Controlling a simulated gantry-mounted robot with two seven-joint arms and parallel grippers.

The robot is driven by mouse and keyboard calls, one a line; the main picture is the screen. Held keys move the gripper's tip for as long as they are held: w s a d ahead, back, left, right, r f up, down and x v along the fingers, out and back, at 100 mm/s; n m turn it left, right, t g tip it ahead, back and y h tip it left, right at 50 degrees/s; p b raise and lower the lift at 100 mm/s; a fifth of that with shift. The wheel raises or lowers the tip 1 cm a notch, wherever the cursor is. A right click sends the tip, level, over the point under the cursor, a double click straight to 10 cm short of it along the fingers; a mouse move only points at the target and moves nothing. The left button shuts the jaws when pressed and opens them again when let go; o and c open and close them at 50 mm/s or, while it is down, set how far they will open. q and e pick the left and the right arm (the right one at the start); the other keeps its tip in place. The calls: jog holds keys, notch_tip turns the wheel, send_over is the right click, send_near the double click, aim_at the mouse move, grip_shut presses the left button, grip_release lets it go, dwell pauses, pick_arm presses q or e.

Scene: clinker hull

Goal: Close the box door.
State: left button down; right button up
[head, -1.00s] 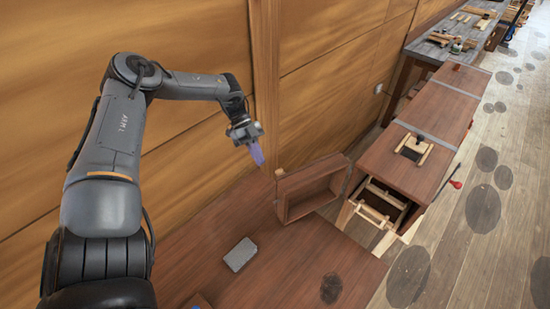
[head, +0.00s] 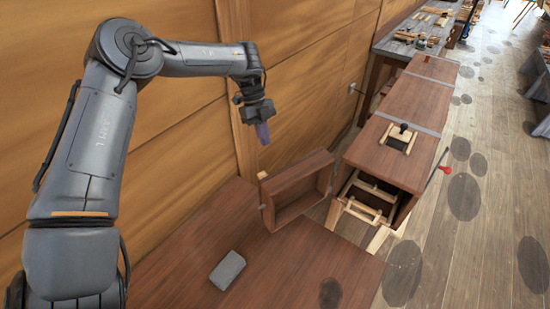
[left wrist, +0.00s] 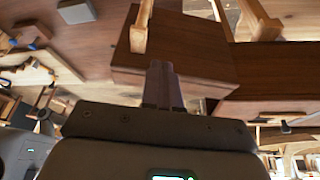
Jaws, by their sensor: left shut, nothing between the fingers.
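The box (head: 395,130) is a long reddish-brown wooden chest with grey metal bands. Its near end is open and shows a pale wooden frame inside. The door (head: 297,188), a shallow brown tray-like panel, stands swung wide open to the left of that opening. My left gripper (head: 263,133) is shut and empty, above and slightly left of the door, apparently apart from it. In the left wrist view its closed fingers (left wrist: 162,85) point toward a brown wooden panel; I cannot tell whether that is the door. My right gripper is not in view.
A plank wall (head: 310,80) with an upright post runs close behind my left gripper. A grey block (head: 227,270) lies on the brown surface (head: 290,275) in front. A workbench (head: 415,40) with wooden pieces stands at the back.

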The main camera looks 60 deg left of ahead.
pick_arm(q)
jog(key=d+f+p, duration=0.1)
jog(key=d+f, duration=0.3)
jog(key=d, duration=0.1)
jog(key=shift+d+f, duration=0.3)
jog(key=shift+d, duration=0.1)
